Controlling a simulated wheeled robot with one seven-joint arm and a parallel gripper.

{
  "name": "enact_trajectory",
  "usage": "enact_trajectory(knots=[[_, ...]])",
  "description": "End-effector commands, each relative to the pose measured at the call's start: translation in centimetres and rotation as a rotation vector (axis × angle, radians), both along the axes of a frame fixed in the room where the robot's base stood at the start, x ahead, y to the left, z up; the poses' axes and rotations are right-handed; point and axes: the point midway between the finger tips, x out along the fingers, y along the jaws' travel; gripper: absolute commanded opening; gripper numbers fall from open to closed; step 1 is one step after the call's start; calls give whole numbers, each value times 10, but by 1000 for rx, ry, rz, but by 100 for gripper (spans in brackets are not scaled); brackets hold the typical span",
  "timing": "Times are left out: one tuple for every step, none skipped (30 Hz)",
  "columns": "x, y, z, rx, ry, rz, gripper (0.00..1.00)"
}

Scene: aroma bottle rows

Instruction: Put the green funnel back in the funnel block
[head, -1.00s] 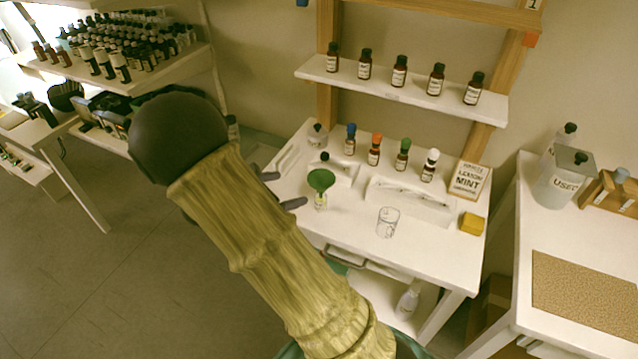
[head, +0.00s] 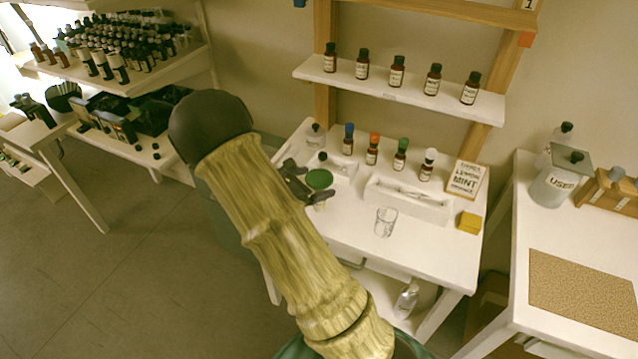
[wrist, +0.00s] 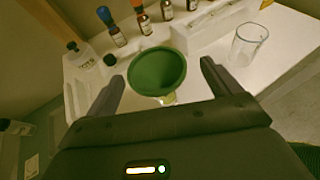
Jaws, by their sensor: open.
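The green funnel (head: 320,179) stands mouth up on the white table. In the wrist view the funnel (wrist: 157,72) shows its round mouth, with a small pale vessel (wrist: 167,99) partly hidden under it. My gripper (head: 312,184) is open at the funnel. In the wrist view its two fingers (wrist: 163,72) are on either side of the funnel, with gaps visible. I cannot tell their height against the funnel. A low white block (head: 343,168) stands just behind the funnel; I cannot tell whether it is the funnel block.
A clear glass beaker (head: 385,222) stands to the right, before a white tray (head: 408,203). Several colour-capped bottles (head: 372,150) line the back, beside a lemon mint card (head: 467,179) and a yellow block (head: 469,223). A shelf (head: 400,90) with brown bottles hangs above.

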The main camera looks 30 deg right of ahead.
Motion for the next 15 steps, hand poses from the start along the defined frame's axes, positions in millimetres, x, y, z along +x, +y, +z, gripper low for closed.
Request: enact_trajectory(knots=[[2, -7, -1, -1, 1, -5, 89], [3, -10, -2, -1, 0, -5, 89], [5, -16, -4, -1, 0, -5, 89], [7, -20, -6, 0, 0, -6, 89], [9, -24, -7, 0, 0, -6, 89], [10, -30, -10, 0, 1, -6, 89], [11, -34, -12, 0, 1, -6, 89], [12, -37, -13, 0, 1, -6, 89], [13, -40, -14, 0, 1, -5, 89], [13, -42, -15, 0, 0, -4, 89], [13, -43, -16, 0, 0, -4, 89], [13, -43, -16, 0, -1, -5, 89], [13, -43, -16, 0, -2, -4, 89], [13, -43, -16, 0, -2, -4, 89], [13, -43, -16, 0, -2, -4, 89]])
